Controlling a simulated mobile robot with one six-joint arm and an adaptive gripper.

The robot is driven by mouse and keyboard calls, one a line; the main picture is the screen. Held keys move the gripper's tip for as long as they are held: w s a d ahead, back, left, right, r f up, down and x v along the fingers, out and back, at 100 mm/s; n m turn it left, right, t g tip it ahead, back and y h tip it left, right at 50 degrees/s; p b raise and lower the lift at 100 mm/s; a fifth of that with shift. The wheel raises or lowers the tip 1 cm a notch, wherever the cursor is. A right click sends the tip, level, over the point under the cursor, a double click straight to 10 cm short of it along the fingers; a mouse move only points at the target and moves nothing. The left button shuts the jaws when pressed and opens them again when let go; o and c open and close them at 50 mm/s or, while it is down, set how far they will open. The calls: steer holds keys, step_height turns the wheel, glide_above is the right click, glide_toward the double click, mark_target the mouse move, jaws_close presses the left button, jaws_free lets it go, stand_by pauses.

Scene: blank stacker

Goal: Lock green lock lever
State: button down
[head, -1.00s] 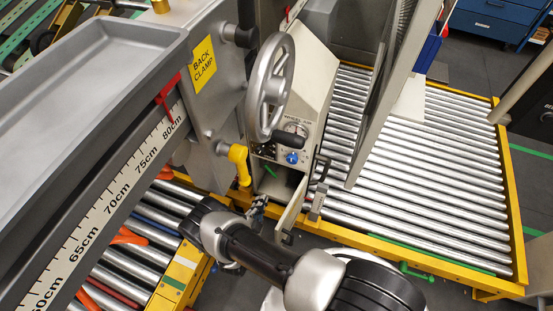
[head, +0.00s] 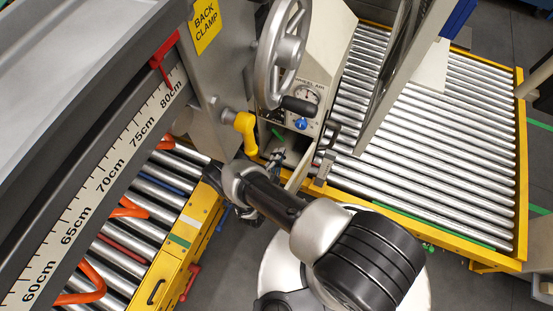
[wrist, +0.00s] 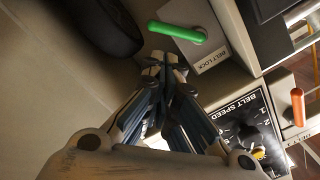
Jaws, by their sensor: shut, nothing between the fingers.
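The green lock lever (wrist: 177,32) shows at the top of the wrist view, lying nearly level, with its right end pivoting on a grey block marked BELT LOCK (wrist: 222,50). My gripper (wrist: 163,62) is shut and empty. Its fingertips are just below the lever in the picture, and a small gap shows between them. In the head view the green lever (head: 278,134) is a small green bar in the opening below the handwheel, and my gripper (head: 279,158) reaches in just below it. My wrist partly hides this area.
A BELT SPEED dial panel (wrist: 245,130) and an orange-red lever (wrist: 297,107) are to the right of my gripper. The handwheel (head: 280,55) and yellow handle (head: 243,130) are close to my arm. A roller conveyor (head: 430,140) lies to the right.

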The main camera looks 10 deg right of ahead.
mark_target(282, 141)
steer(key=b+x, duration=0.1)
steer(key=x, duration=0.4)
steer(key=shift+w+d, duration=0.15)
steer(key=shift+w, duration=0.2)
steer(key=shift+f+m+b, duration=0.4)
steer(key=shift+f+m, duration=0.15)
steer(key=shift+m, duration=0.25)
steer(key=m, duration=0.1)
steer(key=a+f+m+b, duration=0.1)
steer(key=m, duration=0.1)
steer(key=w+f+m+b, duration=0.1)
steer(key=shift+a+m, duration=0.15)
steer(key=shift+m, duration=0.15)
steer(key=shift+w+a+f+m, duration=0.2)
steer(key=shift+a+f+m, duration=0.15)
steer(key=shift+m, duration=0.05)
steer(key=shift+a+b, duration=0.1)
steer(key=shift+b, duration=0.25)
stand_by(0.3)
